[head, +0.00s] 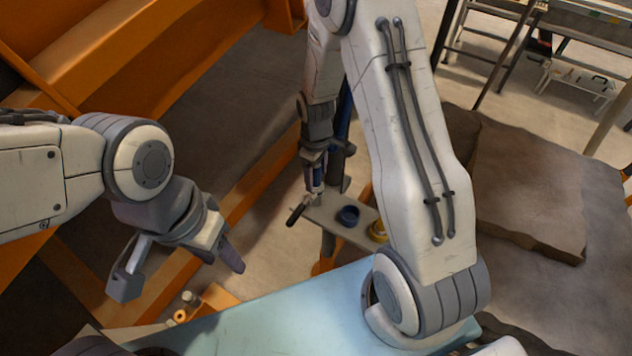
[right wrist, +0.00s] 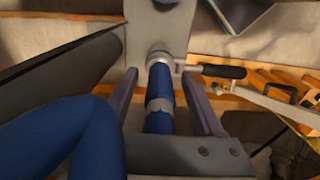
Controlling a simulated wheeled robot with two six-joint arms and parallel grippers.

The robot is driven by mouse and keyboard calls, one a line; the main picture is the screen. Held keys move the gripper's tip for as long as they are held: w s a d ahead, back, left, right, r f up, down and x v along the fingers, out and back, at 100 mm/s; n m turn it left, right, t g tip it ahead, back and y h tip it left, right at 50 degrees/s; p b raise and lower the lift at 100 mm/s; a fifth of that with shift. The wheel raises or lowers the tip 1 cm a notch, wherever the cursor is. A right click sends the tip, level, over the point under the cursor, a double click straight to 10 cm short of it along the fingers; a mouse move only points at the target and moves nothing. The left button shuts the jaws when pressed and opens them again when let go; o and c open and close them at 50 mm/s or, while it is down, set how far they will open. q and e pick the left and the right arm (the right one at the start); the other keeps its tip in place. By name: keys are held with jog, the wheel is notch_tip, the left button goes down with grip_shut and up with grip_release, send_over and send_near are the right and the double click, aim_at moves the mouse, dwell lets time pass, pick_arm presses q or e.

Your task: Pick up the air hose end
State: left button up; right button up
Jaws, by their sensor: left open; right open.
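The air hose end (right wrist: 159,84) is a blue tube with a pale metal collar at its far tip, in the middle of the right wrist view. The blue hose (right wrist: 65,140) curves in at the lower left of that view. My right gripper (right wrist: 161,74) is open, with one finger on each side of the hose end and small gaps showing. In the head view my right gripper (head: 314,186) points down beside a narrow grey shelf, and the hose end is hardly distinguishable there. My left gripper (head: 180,274) is open and empty at the lower left.
The grey shelf (head: 328,212) carries a blue ring (head: 348,215) and a yellow ring (head: 378,231). A black-handled lever (right wrist: 222,71) sticks out right of the hose tip. A pale blue surface (head: 270,318) lies in front, and orange beams (head: 150,60) stand at the left.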

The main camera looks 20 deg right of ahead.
jog(key=shift+f, duration=0.1)
grip_shut()
